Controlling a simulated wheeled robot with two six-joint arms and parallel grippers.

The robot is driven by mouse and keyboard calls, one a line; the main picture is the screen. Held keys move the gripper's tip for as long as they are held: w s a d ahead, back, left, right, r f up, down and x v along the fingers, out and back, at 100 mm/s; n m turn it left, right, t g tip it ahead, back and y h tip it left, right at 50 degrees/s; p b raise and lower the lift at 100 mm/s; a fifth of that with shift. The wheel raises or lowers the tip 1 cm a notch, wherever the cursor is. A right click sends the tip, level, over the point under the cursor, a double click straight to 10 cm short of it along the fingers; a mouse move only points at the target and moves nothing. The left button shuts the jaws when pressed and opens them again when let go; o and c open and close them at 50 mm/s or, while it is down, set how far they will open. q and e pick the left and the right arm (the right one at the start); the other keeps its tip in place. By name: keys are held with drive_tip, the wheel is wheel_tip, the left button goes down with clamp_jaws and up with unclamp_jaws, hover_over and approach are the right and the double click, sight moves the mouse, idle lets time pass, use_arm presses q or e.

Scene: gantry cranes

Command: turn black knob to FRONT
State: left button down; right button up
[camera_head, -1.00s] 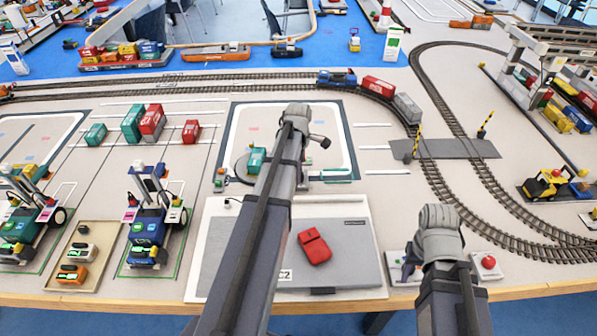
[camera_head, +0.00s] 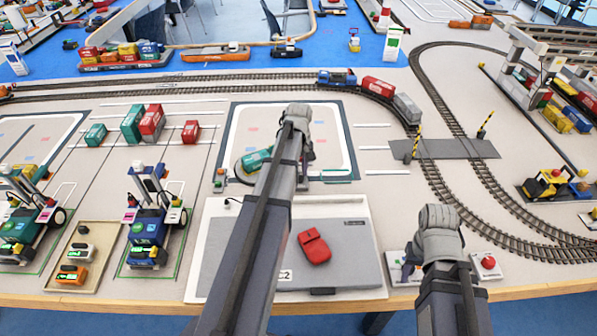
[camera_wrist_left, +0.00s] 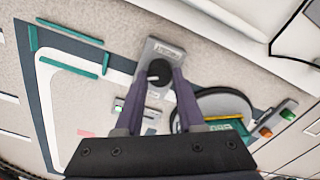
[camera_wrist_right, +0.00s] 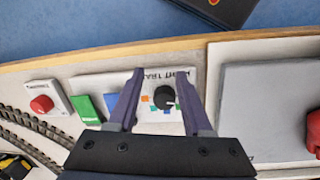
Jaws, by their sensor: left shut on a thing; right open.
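In the left wrist view a black knob (camera_wrist_left: 159,70) with a white mark sits on a grey plate. My left gripper (camera_wrist_left: 162,74) is shut on this knob.
A red button (camera_wrist_right: 41,104) stands left of the white panel in the right wrist view. A red object (camera_head: 314,247) lies on the grey-white board (camera_head: 350,262). Rail tracks (camera_head: 480,190) curve on the right. Two small vehicles (camera_head: 148,222) stand on the left.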

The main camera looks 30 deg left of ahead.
use_arm(q)
drive_tip(key=m, duration=0.5)
drive_tip(key=shift+m, duration=0.3)
drive_tip(key=m, duration=0.6)
drive_tip(key=shift+d, duration=0.1)
drive_tip(key=m, duration=0.6)
drive_tip(key=shift+m, duration=0.3)
drive_tip(key=shift+d+m, duration=0.1)
drive_tip(key=shift+m, duration=2.5)
drive_tip(key=c, duration=0.5)
unclamp_jaws()
drive_tip(key=shift+r, duration=0.1)
